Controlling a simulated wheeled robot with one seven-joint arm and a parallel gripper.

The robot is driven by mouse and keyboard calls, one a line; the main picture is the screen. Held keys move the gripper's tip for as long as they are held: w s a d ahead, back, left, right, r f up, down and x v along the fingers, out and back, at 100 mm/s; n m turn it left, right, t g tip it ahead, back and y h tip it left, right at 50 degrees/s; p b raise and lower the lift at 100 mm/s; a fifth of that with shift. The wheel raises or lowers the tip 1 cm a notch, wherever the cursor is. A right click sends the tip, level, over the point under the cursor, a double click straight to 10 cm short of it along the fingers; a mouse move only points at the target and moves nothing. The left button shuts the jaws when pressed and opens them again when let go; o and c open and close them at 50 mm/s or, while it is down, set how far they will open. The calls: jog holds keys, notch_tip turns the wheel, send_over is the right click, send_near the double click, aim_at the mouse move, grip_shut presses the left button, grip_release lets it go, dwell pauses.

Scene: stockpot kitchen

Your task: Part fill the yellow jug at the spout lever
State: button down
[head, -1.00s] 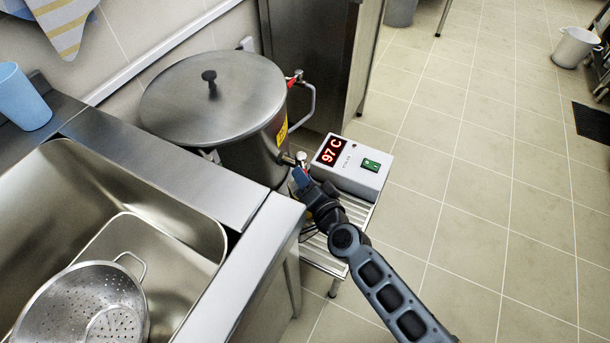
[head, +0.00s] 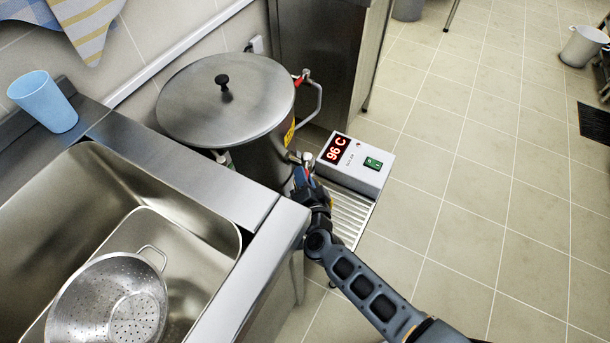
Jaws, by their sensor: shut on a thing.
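A large steel stockpot (head: 232,100) with a lid and black knob stands behind the sink unit. Its spout (head: 296,157), with a red part beside it, comes out of the pot's near right side. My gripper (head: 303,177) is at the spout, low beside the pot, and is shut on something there. My own wrist and the sink edge hide most of what it holds, so I cannot tell whether it is the lever or a jug.
A control box (head: 354,163) reading 96 C sits on a slatted stand (head: 352,213) right of the spout. The steel sink (head: 95,165) holds a colander (head: 108,300). A blue cup (head: 43,101) stands behind the sink.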

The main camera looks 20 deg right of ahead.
dwell(0.3)
jog(key=c, duration=1)
grip_release()
jog(key=shift+c, duration=0.2)
notch_tip(320, 180, up, 5)
jog(key=p, duration=0.3)
jog(key=shift+w+f, duration=0.1)
jog(key=s+d+r+p, duration=0.2)
jog(key=s+d+r, duration=0.4)
jog(key=d, duration=0.4)
jog(key=shift+d, duration=0.1)
